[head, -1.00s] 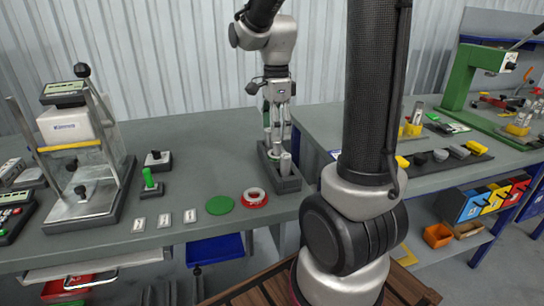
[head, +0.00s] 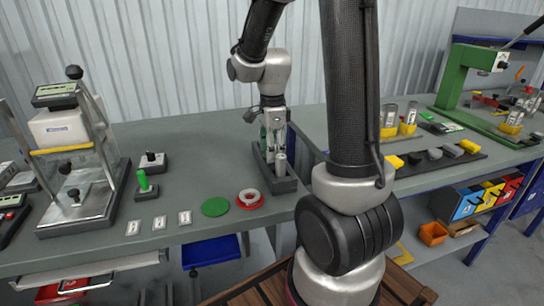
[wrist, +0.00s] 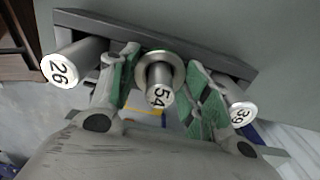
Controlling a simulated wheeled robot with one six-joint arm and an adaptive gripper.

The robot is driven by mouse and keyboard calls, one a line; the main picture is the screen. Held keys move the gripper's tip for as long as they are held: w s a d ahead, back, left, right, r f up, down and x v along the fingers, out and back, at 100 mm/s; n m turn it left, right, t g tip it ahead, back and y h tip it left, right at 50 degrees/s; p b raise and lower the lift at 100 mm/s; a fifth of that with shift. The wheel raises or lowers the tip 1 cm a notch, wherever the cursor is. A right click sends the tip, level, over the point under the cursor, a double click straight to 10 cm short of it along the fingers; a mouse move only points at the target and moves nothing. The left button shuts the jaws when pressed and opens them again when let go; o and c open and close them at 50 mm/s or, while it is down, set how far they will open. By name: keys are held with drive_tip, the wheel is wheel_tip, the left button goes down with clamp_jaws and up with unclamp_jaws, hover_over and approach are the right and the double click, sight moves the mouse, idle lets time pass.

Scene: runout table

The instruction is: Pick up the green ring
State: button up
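No ring that is plainly green all over shows. In the wrist view a grey collar (wrist: 160,70) with a thin green edge at its far side sits around the middle plug, marked 54 (wrist: 160,97). I cannot tell if this is the green ring. My gripper (wrist: 162,74) is open, its green-padded fingers on either side of that plug, apart from it. In the head view my gripper (head: 273,143) is low over the dark plug rack (head: 285,186). A flat green disc (head: 215,207) lies on the bench to the left of the rack.
A red ring (head: 250,199) lies between disc and rack. Plugs marked 26 (wrist: 72,65) and 39 (wrist: 240,112) stand outside my fingers. The bench behind the disc is clear.

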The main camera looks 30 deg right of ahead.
drive_tip(key=c, duration=0.4)
drive_tip(key=shift+o, duration=0.2)
